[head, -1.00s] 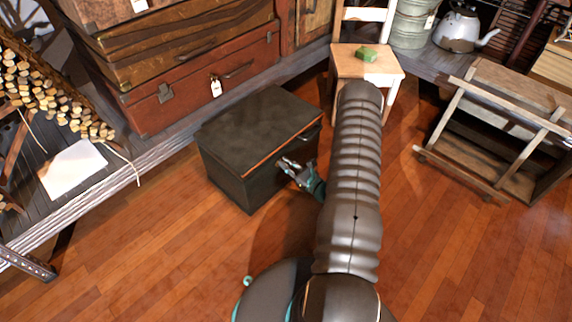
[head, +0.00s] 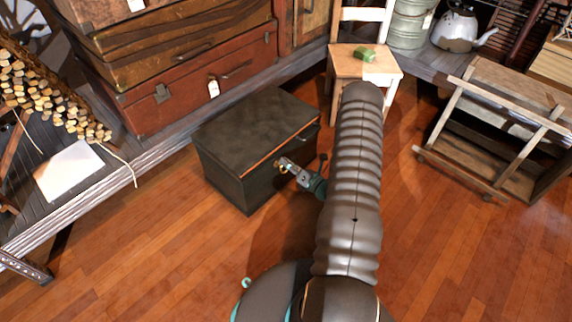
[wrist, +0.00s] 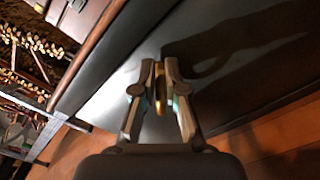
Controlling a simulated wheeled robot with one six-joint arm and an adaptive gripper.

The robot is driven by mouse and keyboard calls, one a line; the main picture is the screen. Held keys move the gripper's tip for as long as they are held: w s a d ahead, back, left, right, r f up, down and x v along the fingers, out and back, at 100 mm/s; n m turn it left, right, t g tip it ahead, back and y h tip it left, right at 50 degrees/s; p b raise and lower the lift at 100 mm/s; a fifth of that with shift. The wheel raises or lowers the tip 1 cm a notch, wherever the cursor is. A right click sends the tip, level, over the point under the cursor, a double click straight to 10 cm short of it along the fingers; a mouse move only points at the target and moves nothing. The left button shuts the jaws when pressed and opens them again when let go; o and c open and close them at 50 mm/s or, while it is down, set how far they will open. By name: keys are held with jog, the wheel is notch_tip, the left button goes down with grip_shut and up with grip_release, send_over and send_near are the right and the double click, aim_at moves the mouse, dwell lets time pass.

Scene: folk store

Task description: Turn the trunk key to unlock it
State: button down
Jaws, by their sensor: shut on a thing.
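The dark trunk (head: 235,135) stands on the wooden floor with its lid down and an orange-brown strip along the lid's front edge. My gripper (head: 283,164) is at the trunk's front face, just below that strip. In the wrist view my gripper (wrist: 160,68) is shut on a thin, brass-coloured key (wrist: 160,90), seen edge-on between the two fingers. The key's far end and the lock are hidden, so I cannot tell how far it sits in the lock. In the wrist view the trunk's front (wrist: 120,100) fills the space behind the fingers.
A chair (head: 365,65) with a green block (head: 366,54) stands behind the trunk. Stacked suitcases (head: 190,90) lie on a low platform at the back left. A wooden rack (head: 500,130) stands at right. The floor (head: 150,255) at front left is clear.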

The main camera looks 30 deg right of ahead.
jog(key=m, duration=0.4)
jog(key=shift+w+d+f+m, duration=0.1)
jog(key=shift+d+f+m, duration=0.05)
jog(key=shift+f+m, duration=0.2)
jog(key=m, duration=0.4)
jog(key=shift+f+m, duration=0.35)
jog(key=shift+f, duration=0.05)
jog(key=c, duration=1.2)
grip_release()
jog(key=shift+d, duration=0.1)
jog(key=v, duration=1.2)
